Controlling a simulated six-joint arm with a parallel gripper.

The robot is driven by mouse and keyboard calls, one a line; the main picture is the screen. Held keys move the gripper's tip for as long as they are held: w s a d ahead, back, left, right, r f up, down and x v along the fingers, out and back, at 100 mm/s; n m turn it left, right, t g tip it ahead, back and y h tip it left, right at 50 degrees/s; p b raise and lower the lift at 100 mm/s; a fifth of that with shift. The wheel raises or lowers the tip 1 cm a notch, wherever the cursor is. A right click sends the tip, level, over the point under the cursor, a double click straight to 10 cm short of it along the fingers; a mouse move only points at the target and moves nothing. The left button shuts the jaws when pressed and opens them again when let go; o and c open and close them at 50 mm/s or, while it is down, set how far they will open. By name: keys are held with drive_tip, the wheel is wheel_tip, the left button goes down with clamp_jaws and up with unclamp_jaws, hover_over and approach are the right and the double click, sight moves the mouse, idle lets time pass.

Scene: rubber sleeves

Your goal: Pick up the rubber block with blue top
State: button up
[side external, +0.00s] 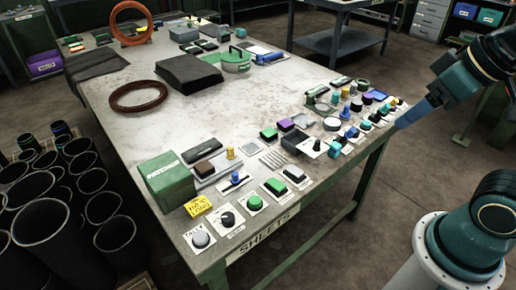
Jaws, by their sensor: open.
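Several small blocks and knobs with coloured tops crowd the right part of the table. A small block with a blue top (351,132) stands among them near the right edge; at this size I cannot tell its material. Nearby are a block with a green top (268,133) and one with a purple top (285,125). My gripper (408,117) comes in from the right at the table's right edge, to the right of the blue-topped block and apart from it. It is open, and its separate fingers are hard to make out.
A green box (166,181) stands at the near left corner. Labelled buttons, including a green one (254,203), line the front edge. The table's middle is clear.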

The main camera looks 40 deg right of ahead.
drive_tip(key=w+a+r+m+g+y, duration=0.1)
drive_tip(key=w+a+m, duration=0.2)
drive_tip(key=w, duration=0.5)
drive_tip(key=w+a+m+g+y, duration=0.1)
drive_tip(key=w+a+m, duration=0.2)
drive_tip(key=w, duration=0.6)
drive_tip(key=w+a+r+m+y, duration=0.1)
drive_tip(key=w+a+m, duration=0.2)
drive_tip(key=w, duration=0.5)
drive_tip(key=w+a+f+m+g, duration=0.1)
drive_tip(key=w+a+f+m, duration=0.2)
drive_tip(key=w+f, duration=0.5)
drive_tip(key=w+a+f+m+g+y, duration=0.1)
drive_tip(key=w+a+f+m, duration=0.3)
drive_tip(key=w+f, duration=0.4)
wheel_tip(320, 180, down, 3)
drive_tip(key=shift+a+f+m+g+y, duration=0.2)
drive_tip(key=shift+m+g+y, duration=0.1)
drive_tip(key=shift+m+g, duration=0.55)
hover_over(211, 164)
drive_tip(key=f, duration=0.7)
drive_tip(key=shift+d+f, duration=0.1)
drive_tip(key=shift+d, duration=0.1)
drive_tip(key=shift+a+f, duration=0.15)
drive_tip(key=shift+f, duration=0.2)
